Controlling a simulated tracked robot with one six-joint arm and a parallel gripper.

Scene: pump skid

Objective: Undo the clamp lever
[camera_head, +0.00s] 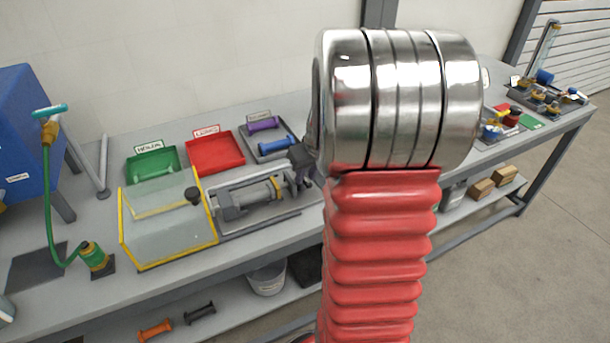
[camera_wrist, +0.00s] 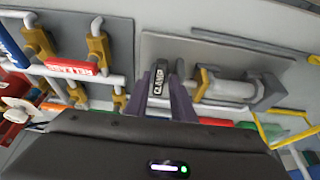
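The clamp lever (camera_wrist: 158,79) is a dark handle with a white label in the wrist view. The cylinder also shows in the head view (camera_head: 250,197). My gripper (camera_wrist: 165,80) has two dark purple-grey fingers at the lever. The lever appears between or just beyond the fingertips, and I cannot tell whether they touch it. In the head view my gripper (camera_head: 301,163) shows only partly, at the right end of the fixture. My red arm hides the area right of it.
A clear guard with a yellow frame (camera_head: 168,222) stands left of the fixture. Green (camera_head: 152,165), red (camera_head: 215,153) and grey (camera_head: 268,146) trays lie behind. Pipes with yellow valves (camera_wrist: 98,47) and a red label are left of the lever in the wrist view.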

